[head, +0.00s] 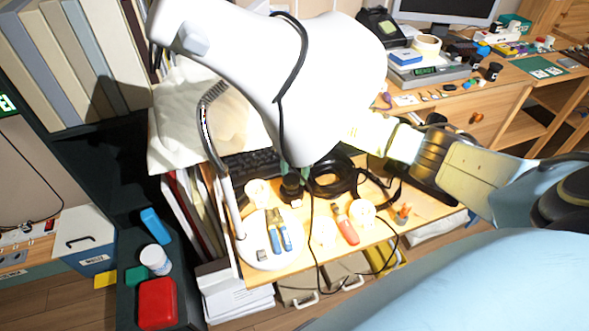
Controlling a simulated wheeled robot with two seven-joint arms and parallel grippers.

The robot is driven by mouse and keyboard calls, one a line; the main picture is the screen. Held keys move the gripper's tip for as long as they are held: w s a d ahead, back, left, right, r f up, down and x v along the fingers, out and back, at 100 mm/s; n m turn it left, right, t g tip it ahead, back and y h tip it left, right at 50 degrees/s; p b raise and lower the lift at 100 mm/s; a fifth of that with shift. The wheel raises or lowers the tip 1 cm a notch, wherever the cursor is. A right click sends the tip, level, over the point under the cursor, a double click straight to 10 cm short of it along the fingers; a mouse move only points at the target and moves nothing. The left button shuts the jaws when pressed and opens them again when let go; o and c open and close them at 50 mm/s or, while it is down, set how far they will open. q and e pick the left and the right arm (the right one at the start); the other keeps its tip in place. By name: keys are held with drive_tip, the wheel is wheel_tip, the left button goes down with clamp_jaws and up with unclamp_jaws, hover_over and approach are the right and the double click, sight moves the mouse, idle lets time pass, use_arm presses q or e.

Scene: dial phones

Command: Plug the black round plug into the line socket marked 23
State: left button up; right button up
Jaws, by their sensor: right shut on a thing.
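The black round plug itself is hidden in the grip. No line socket marked 23 can be read in this view. My left gripper is out of view.
Below the arm is a desk with a lamp (270,252), pliers, a red-handled tool (345,226), a dark coiled cable and a keyboard (252,163). Binders (75,60) stand upper left. A white box (84,238) and a red box (157,302) are lower left. Another desk holds equipment upper right.

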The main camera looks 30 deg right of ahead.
drive_tip(key=shift+f, duration=0.75)
drive_tip(key=o, duration=1)
drive_tip(key=shift+c, duration=0.2)
wheel_tip(320, 180, up, 13)
drive_tip(key=d+p, duration=0.1)
drive_tip(key=p, duration=0.2)
drive_tip(key=shift+w+d+r, duration=0.15)
drive_tip(key=shift+w+d, duration=0.15)
drive_tip(key=shift+s, duration=0.1)
